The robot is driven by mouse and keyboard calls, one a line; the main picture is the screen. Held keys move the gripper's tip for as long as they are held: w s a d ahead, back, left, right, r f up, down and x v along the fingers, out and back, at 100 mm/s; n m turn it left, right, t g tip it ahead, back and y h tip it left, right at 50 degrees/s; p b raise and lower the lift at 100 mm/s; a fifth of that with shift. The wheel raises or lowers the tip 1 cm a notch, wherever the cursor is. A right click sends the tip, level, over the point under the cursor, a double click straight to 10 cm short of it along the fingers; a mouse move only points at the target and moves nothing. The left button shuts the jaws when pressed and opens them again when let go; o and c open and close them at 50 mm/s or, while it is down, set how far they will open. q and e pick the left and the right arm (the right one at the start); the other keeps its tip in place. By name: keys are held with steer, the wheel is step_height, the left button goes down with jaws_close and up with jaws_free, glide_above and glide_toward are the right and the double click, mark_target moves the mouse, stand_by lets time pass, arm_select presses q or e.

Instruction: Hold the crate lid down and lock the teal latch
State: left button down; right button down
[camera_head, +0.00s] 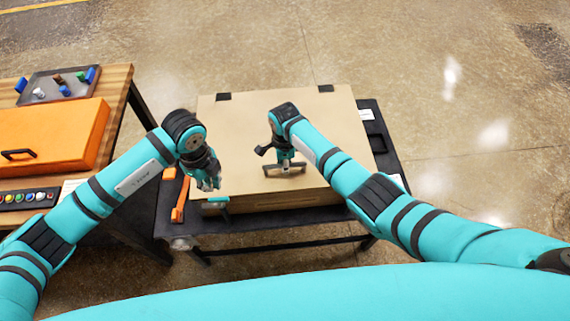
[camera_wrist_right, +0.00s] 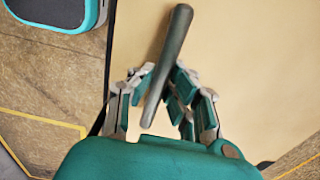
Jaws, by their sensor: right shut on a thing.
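A large tan crate with a closed, flat lid (camera_head: 235,130) stands on a dark table. A dark bar handle (camera_head: 298,168) is on the lid near its front edge. My right gripper (camera_head: 284,166) is shut on this handle; the right wrist view shows the handle (camera_wrist_right: 170,60) between the fingers (camera_wrist_right: 155,100). The teal latch (camera_head: 217,200) is on the crate's front face, left of the middle. My left gripper (camera_head: 209,184) hangs just above the latch, by the lid's front left edge. Its finger gap is too small to judge, and I cannot tell whether it touches the latch.
An orange tool (camera_head: 180,200) lies on the dark table (camera_head: 240,228), left of the crate. A wooden bench (camera_head: 118,85) at the left bears an orange case (camera_head: 60,135), a dark tray (camera_head: 37,88) of small parts and a button panel (camera_head: 30,198). The floor beyond is clear.

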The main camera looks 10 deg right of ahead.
arm_select(q)
steer(key=shift+r, duration=0.15)
stand_by(0.5)
steer(key=c, duration=1.4)
jaws_free()
steer(key=shift+c, duration=0.2)
steer(key=shift+o, duration=0.5)
steer(key=shift+s+a, duration=0.1)
steer(key=shift+a, duration=0.05)
steer(key=n+h, duration=0.4)
steer(key=n, duration=0.2)
glide_toward(218, 200)
steer(key=shift+h, duration=0.3)
steer(key=x, duration=0.8)
steer(key=shift+f, duration=0.45)
steer(key=shift+a, duration=0.1)
